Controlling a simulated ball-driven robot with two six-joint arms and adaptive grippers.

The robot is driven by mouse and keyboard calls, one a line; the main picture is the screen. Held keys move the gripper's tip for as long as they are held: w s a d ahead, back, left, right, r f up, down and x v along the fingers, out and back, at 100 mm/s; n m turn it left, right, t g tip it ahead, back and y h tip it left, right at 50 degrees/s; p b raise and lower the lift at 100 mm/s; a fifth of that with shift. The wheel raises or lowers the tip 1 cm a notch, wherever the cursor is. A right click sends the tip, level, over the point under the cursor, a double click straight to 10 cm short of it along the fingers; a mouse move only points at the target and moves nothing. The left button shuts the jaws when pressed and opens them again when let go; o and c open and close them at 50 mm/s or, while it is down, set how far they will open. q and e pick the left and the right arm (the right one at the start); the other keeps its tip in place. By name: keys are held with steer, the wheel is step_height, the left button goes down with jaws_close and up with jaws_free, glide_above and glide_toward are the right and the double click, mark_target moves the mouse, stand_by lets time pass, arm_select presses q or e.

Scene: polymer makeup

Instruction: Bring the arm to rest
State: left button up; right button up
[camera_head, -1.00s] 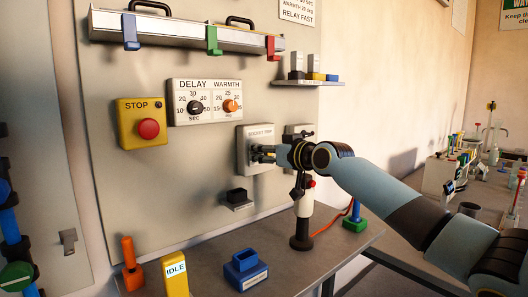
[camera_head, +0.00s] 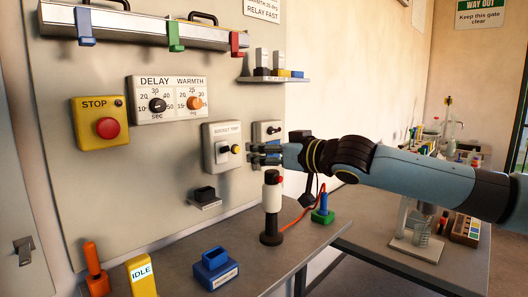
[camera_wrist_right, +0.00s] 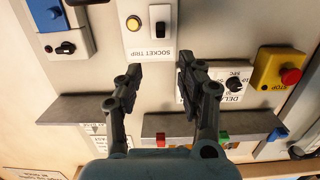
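My right gripper (camera_head: 255,154) is in front of the wall panel, just right of the SOCKET TRIP plate (camera_head: 221,157), with its arm coming in from the right. In the right wrist view the gripper (camera_wrist_right: 158,78) has its two fingers apart with nothing between them. The plate, with its dark toggle (camera_wrist_right: 159,29) and a yellow button (camera_wrist_right: 133,23), is beyond the fingertips and looks apart from them. My left gripper is in neither view.
The red STOP button (camera_head: 107,128) and DELAY/WARMTH dials (camera_head: 167,99) are left on the panel. Below the arm, the bench holds a white-and-black upright tool (camera_head: 271,205), a blue holder (camera_head: 214,270) and a yellow IDLE block (camera_head: 142,278). A second table (camera_head: 450,262) stands right.

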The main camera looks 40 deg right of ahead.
steer(key=shift+s, duration=0.15)
stand_by(0.5)
steer(key=s+a+f+g+h, duration=0.1)
steer(key=s+a+f+g, duration=0.25)
steer(key=s+f, duration=0.35)
steer(key=s+a+f+g+h, duration=0.2)
steer(key=s+a+f+g, duration=0.15)
steer(key=s+f, duration=0.4)
steer(key=s+a+f+g+y, duration=0.1)
steer(key=s+a+f+g, duration=0.25)
steer(key=s, duration=0.45)
steer(key=s+a+f+g, duration=0.3)
steer(key=s+a+f, duration=0.2)
steer(key=s, duration=0.4)
step_height(320, 180, down, 33)
steer(key=s+d+g+b, duration=0.1)
steer(key=s+d+b, duration=0.2)
steer(key=b, duration=0.3)
steer(key=s+f+g+b, duration=0.1)
steer(key=s+f+b, duration=0.2)
steer(key=s+f, duration=1.4)
steer(key=shift+d+f+b, duration=0.3)
steer(key=shift+f, duration=0.3)
